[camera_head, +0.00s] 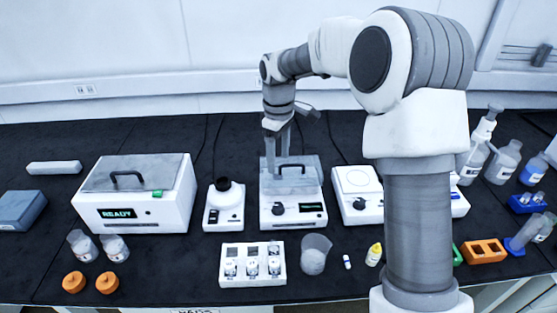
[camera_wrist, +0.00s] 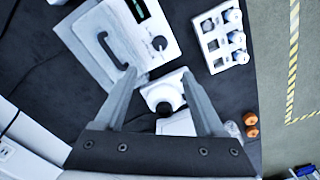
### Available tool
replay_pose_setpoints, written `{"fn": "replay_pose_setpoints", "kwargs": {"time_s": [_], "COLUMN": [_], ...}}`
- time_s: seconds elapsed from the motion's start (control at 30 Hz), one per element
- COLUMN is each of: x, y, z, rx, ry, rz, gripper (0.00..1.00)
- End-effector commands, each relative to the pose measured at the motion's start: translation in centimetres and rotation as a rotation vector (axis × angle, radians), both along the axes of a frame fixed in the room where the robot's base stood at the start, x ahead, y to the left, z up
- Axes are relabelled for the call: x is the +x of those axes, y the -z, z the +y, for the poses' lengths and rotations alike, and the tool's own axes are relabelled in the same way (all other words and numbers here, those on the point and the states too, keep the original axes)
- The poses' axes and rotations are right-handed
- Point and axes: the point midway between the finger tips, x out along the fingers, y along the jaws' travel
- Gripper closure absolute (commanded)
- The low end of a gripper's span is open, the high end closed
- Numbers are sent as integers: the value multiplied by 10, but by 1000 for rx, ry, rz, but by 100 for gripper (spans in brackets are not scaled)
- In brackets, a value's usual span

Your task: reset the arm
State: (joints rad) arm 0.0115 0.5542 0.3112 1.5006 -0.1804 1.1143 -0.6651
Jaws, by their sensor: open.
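My gripper (camera_head: 278,165) hangs pointing down over the back of the middle benchtop device (camera_head: 292,213), which has a grey lid, a handle and a knob. In the wrist view my gripper (camera_wrist: 160,75) has its two fingers spread wide with nothing between them. The same device (camera_wrist: 160,20) shows at the top of that view. A small mixer with a black round top (camera_head: 222,192) stands just left of the device; it also shows between and below the fingertips in the wrist view (camera_wrist: 163,95). Whether the fingertips touch the device's lid is hard to tell.
A large white box reading READY (camera_head: 137,195) stands left. A white vial rack (camera_head: 252,265) and a beaker (camera_head: 316,254) stand in front. A white plate device (camera_head: 357,193) is to the right. Bottles (camera_head: 503,162) and an orange rack (camera_head: 484,251) are at far right. My arm hides part of the bench.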

Motion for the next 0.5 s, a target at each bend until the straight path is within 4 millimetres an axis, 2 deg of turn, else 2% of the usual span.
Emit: {"fn": "replay_pose_setpoints", "kwargs": {"time_s": [0.33, 0.5], "x": [-1, -13], "y": [-2, -24], "z": [-1, -8], "rx": [-1, -12], "ry": [3, 48], "rz": [-3, -33], "gripper": [28, 28]}}
